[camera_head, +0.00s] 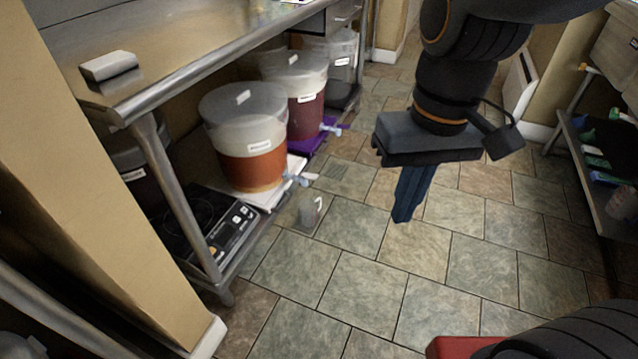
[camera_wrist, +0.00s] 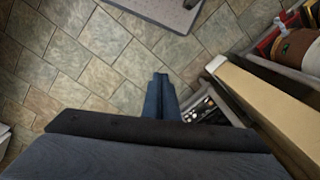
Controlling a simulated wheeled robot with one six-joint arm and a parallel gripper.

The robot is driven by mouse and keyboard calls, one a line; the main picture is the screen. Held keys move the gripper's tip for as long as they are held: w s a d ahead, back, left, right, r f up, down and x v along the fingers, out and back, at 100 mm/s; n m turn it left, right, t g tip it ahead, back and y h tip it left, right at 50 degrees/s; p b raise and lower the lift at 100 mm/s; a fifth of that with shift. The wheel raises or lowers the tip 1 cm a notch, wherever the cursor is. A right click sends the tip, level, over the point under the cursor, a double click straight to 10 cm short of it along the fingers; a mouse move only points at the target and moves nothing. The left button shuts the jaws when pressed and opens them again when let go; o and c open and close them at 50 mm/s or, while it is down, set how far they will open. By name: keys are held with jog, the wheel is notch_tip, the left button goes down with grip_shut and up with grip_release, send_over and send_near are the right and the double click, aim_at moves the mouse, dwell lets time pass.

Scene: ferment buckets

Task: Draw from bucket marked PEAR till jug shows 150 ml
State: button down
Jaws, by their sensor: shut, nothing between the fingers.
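Several lidded buckets stand on the low shelf under the steel table in the head view. The nearest full one is an amber bucket (camera_head: 246,140) with a white label and a tap (camera_head: 300,180) pointing out over the floor. Behind it is a dark red bucket (camera_head: 296,95) with a tap (camera_head: 333,128). The labels are too small to read. A clear jug (camera_head: 312,212) stands on the floor below the amber bucket's tap; its marks cannot be read and it looks empty. My gripper (camera_head: 402,218) is shut and empty, pointing down over the floor to the right of the jug.
A black hot plate or scale (camera_head: 214,228) sits at the shelf's near end, with a dark bucket (camera_head: 135,170) behind the table leg. A tan wall end (camera_head: 105,170) blocks the left. A shelf rack (camera_head: 600,170) stands at right. The tiled floor (camera_head: 400,270) between is clear.

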jog(key=shift+r, duration=0.15)
notch_tip(320, 180, up, 4)
jog(key=p, duration=0.5)
jog(key=shift+r, duration=0.15)
notch_tip(320, 180, up, 4)
jog(key=p, duration=0.4)
jog(key=shift+p, duration=0.35)
jog(key=d+r+m+p, duration=0.1)
jog(key=d+m+p, duration=0.2)
jog(key=d+p, duration=0.5)
jog(key=shift+d+r+h, duration=0.15)
jog(key=shift+d+h, duration=0.15)
jog(key=shift+d, duration=0.3)
dwell(1.8)
